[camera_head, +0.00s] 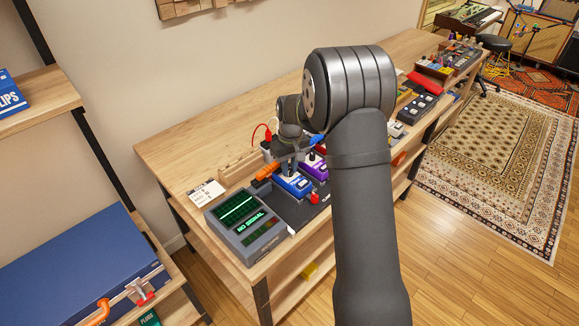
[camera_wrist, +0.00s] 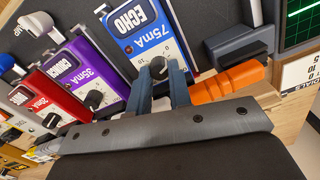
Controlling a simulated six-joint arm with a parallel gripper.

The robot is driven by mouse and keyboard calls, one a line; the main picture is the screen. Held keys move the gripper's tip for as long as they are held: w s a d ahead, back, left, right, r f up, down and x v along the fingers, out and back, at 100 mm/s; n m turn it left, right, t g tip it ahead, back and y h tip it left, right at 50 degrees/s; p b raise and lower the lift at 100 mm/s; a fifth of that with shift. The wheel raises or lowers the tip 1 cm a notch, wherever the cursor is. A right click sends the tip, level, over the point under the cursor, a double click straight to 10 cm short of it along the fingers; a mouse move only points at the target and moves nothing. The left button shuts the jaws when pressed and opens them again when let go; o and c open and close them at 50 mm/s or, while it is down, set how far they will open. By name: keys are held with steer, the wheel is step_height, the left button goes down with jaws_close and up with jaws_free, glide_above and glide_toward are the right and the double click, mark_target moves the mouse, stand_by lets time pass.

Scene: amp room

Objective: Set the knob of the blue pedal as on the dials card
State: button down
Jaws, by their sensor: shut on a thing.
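The blue pedal (camera_head: 293,184) stands on the dark board on the bench; in the wrist view the blue pedal (camera_wrist: 149,36) reads ECHO and 75mA. My gripper (camera_wrist: 159,75) reaches down over it, with a finger on each side of its dark knob (camera_wrist: 157,67), and is shut on that knob. The knob's pointer is too small to read. The dials card (camera_head: 206,193) lies on the bench left of the pedals. Part of the dials card (camera_wrist: 299,78) shows at the wrist view's right edge, with its setting not readable. In the head view my arm hides the knob.
A purple pedal (camera_wrist: 84,78) reading 35mA and a red pedal (camera_wrist: 47,105) stand beside the blue one. An orange-handled tool (camera_wrist: 228,83) lies close to my gripper. A meter (camera_head: 246,224) showing NO SIGNAL stands at the bench's front left. Bare wood lies behind.

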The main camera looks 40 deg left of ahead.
mark_target(290, 169)
steer(key=n, duration=0.4)
steer(key=shift+n, duration=0.3)
steer(key=c, duration=1.3)
jaws_free()
step_height(290, 169, up, 18)
steer(key=shift+w+f, duration=0.2)
steer(key=shift+f, duration=0.05)
steer(key=f, duration=1.7)
steer(key=shift+s+f, duration=0.25)
